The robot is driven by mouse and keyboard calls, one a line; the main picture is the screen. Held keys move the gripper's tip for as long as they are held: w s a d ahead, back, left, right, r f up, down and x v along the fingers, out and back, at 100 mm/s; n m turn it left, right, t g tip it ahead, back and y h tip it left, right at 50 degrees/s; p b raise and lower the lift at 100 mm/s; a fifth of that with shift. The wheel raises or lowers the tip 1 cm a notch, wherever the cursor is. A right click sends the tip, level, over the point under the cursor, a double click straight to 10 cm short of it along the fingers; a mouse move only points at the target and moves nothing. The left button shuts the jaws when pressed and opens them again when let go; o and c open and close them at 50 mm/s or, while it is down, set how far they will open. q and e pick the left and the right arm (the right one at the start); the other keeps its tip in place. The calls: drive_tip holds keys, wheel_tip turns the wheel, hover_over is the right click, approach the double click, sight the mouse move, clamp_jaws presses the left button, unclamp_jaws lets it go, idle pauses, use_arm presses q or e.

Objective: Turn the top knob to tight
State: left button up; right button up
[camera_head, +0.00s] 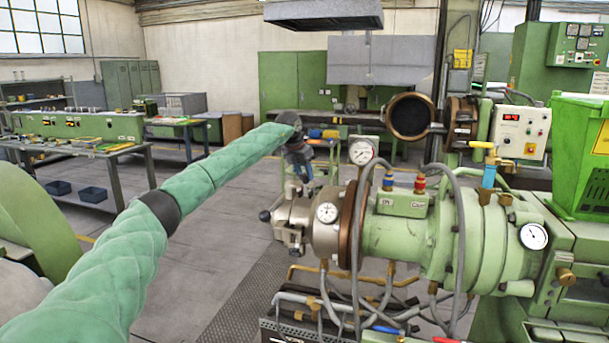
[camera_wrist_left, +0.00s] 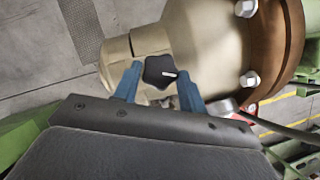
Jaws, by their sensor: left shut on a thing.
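The top knob (camera_wrist_left: 158,70) is black and lobed, with a white mark pointing right in the left wrist view. It sits on the beige metal extruder head (camera_wrist_left: 200,50). My left gripper (camera_wrist_left: 159,76) has its blue fingers on either side of the knob and is shut on it. In the head view my left arm reaches across from the left, and the left gripper (camera_head: 303,178) points down onto the top of the extruder head (camera_head: 296,212). My right gripper is in neither view.
A second dark knob (camera_head: 265,216) sticks out at the left of the head. A pressure gauge (camera_head: 361,152) and grey hoses stand just right of the gripper. The green extruder barrel (camera_head: 400,236) extends right. The floor left of the machine is clear.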

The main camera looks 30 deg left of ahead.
use_arm(q)
drive_tip(key=shift+a+m+h, duration=0.1)
drive_tip(key=shift+m+h, duration=0.3)
drive_tip(key=shift+m, duration=0.5)
drive_tip(key=shift+a+r+m+h, duration=0.1)
drive_tip(key=shift+m+h, duration=0.2)
drive_tip(key=shift+m, duration=0.6)
drive_tip(key=shift+w+m+g+h+p, duration=0.1)
drive_tip(key=shift+m+g+h+p, duration=0.3)
drive_tip(key=shift+m, duration=0.6)
drive_tip(key=m+g+p, duration=0.1)
drive_tip(key=m, duration=0.2)
drive_tip(key=shift+w+a+h, duration=0.15)
drive_tip(key=shift+h, duration=0.25)
drive_tip(key=shift+m+g+p, duration=0.4)
drive_tip(key=shift+m+p, duration=0.05)
drive_tip(key=shift+m, duration=0.75)
drive_tip(key=shift+w+m+g+p, duration=0.1)
drive_tip(key=shift+m+g+p, duration=0.25)
drive_tip(key=shift+m, duration=0.55)
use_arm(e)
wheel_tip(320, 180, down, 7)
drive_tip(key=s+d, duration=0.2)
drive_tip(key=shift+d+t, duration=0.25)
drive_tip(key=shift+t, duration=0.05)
use_arm(q)
drive_tip(key=o, duration=1)
